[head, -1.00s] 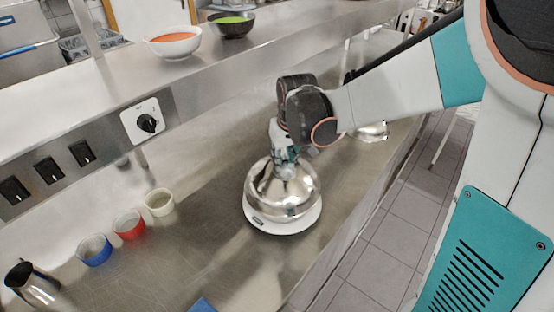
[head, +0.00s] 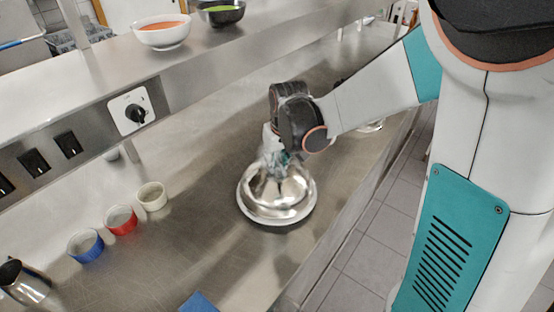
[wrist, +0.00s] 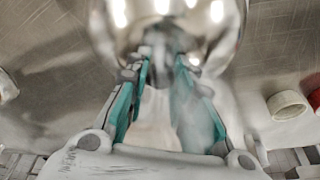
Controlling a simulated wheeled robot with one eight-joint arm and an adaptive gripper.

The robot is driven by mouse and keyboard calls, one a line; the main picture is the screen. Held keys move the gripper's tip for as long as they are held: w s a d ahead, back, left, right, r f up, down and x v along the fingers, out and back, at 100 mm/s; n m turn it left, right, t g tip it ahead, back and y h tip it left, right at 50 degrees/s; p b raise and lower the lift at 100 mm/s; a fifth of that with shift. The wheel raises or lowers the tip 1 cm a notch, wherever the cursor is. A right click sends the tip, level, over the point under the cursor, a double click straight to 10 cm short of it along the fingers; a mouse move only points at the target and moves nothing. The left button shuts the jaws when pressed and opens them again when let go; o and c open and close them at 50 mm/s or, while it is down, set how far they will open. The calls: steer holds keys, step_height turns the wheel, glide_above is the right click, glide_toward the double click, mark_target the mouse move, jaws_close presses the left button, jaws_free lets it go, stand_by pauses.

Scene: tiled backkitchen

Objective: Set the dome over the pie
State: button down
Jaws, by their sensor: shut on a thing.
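The shiny steel dome (head: 279,187) is on the counter side of the head view, over a round white base (head: 246,207) whose rim shows around it. I cannot tell whether the dome's edge touches that base. No pie is visible; anything under the dome is hidden. My gripper (head: 276,160) is above the dome, its fingers shut on the top of it. In the wrist view, the teal fingers (wrist: 160,75) reach to the knob at the top of the dome (wrist: 175,25).
White (head: 151,196), red (head: 121,220) and blue (head: 85,245) ramekins stand left of the dome, with a metal jug (head: 24,282) beyond. A blue item (head: 198,303) lies at the front. Soup bowls (head: 161,33) stand on the shelf (head: 200,62). A shiny object (head: 370,126) is partly behind my arm.

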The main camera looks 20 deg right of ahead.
steer(key=shift+f, duration=0.1)
steer(key=c, duration=1.4)
jaws_free()
steer(key=shift+o, duration=0.2)
steer(key=shift+r+p, duration=0.5)
steer(key=shift+r, duration=0.1)
steer(key=p+v, duration=0.3)
steer(key=v, duration=0.8)
steer(key=s+r+t, duration=0.2)
steer(key=s, duration=0.7)
steer(key=s+r+t, duration=0.2)
steer(key=s, duration=0.7)
steer(key=shift+m, duration=0.4)
